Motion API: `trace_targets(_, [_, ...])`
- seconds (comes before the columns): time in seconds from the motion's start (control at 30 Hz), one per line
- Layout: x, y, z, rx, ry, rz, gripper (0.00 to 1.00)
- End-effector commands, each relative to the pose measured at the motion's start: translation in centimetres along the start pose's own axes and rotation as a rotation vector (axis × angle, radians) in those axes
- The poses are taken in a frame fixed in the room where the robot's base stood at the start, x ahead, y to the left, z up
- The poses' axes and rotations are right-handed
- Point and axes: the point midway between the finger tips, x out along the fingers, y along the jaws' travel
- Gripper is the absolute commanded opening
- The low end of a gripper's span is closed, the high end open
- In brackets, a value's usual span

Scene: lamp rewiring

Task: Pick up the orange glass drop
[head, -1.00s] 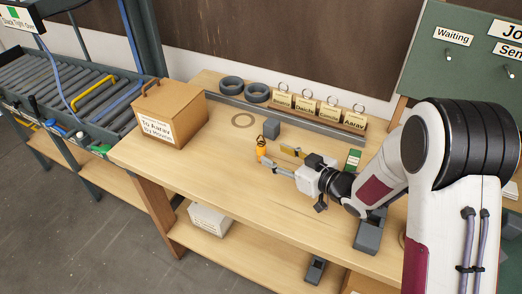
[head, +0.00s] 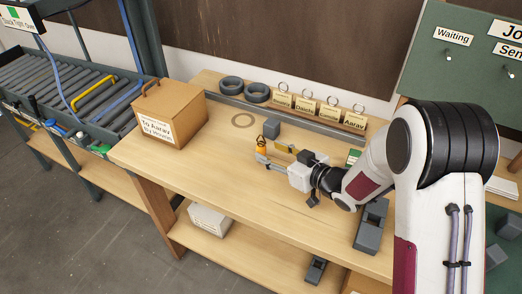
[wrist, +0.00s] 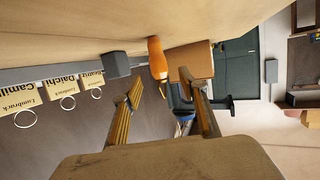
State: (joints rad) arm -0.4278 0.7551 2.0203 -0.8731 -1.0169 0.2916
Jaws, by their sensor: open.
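The orange glass drop (head: 261,144) is upright on the bench, with a dark wire loop at its top. Its lower part is partly hidden by a fingertip in the head view. My gripper (head: 271,153) is open and empty, reaching in from the right, its fingertips close to the drop. In the wrist view, which is upside down, the drop (wrist: 157,58) lies just beyond the fingertips of my open gripper (wrist: 160,82), in line with the gap between them. I cannot tell whether a finger touches it.
A grey block (head: 272,126) stands just behind the drop. A flat ring (head: 243,120) lies to its left. A cardboard box (head: 170,115) stands at the left. Name tags (head: 318,110) and dark rings (head: 257,93) line the back. The front left bench top is clear.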

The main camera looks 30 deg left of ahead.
Motion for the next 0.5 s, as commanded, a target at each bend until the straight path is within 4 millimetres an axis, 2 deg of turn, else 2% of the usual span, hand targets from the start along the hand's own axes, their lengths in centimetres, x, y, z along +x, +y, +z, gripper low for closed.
trace_targets(0.23, [1.0, 0.0, -0.2, -0.001, 0.0, -0.001, 0.42])
trace_targets(0.5, [3.8, 0.0, -0.6, -0.001, 0.0, -0.002, 0.42])
